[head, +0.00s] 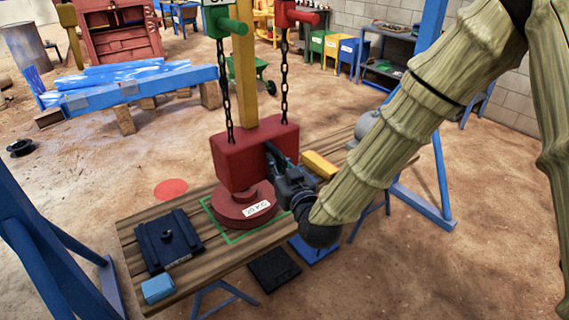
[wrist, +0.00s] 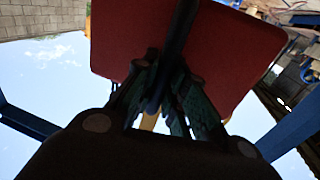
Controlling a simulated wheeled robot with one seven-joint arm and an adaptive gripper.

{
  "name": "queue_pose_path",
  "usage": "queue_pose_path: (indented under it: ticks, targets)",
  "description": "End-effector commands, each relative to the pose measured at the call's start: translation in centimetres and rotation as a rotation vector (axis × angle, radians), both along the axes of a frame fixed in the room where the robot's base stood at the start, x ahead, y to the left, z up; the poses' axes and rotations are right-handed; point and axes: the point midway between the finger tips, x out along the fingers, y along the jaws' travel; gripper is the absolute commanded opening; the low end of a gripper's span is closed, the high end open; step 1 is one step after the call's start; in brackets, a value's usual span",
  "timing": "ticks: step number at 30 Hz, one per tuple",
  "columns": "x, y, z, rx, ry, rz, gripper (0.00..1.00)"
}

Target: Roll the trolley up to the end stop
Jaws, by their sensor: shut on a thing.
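A red block (head: 240,160) hangs on two dark chains (head: 284,95) above the wooden bench. The chains run up to a green part (head: 225,28) and a red part (head: 290,14) at the top edge. The trolley and end stop cannot be made out; anything above these parts is out of frame. My gripper (head: 277,165) is at the block's right face, shut on a dark handle (wrist: 181,35). In the wrist view, the red block (wrist: 225,60) fills the top middle behind the fingers. A labelled red round piece (head: 238,212) is below the block; whether they touch is unclear.
The wooden bench (head: 215,262) carries a dark plate (head: 168,240), a light-blue block (head: 158,289) and a yellow block (head: 320,164). Blue frame legs (head: 437,165) stand right and left.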

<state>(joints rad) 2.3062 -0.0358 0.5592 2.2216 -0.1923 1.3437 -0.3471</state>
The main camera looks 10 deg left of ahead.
Motion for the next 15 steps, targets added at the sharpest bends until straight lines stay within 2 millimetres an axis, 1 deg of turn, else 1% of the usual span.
queue_pose_path:
  ticks: [1,9,10,12,13,15]
  targets:
    - [-0.48,0.33,-0.27,-0.002,0.006,0.009,0.0]
    - [-0.67,0.61,-0.3,-0.002,0.007,0.015,0.0]
    - [-0.68,0.62,-0.31,-0.001,0.008,0.016,0.18]
    - [-0.64,0.59,-0.29,-0.002,0.007,0.015,0.31]
    - [-0.61,0.55,-0.28,-0.001,0.007,0.014,0.35]
    - [-0.52,0.42,-0.23,0.0,0.006,0.011,0.35]
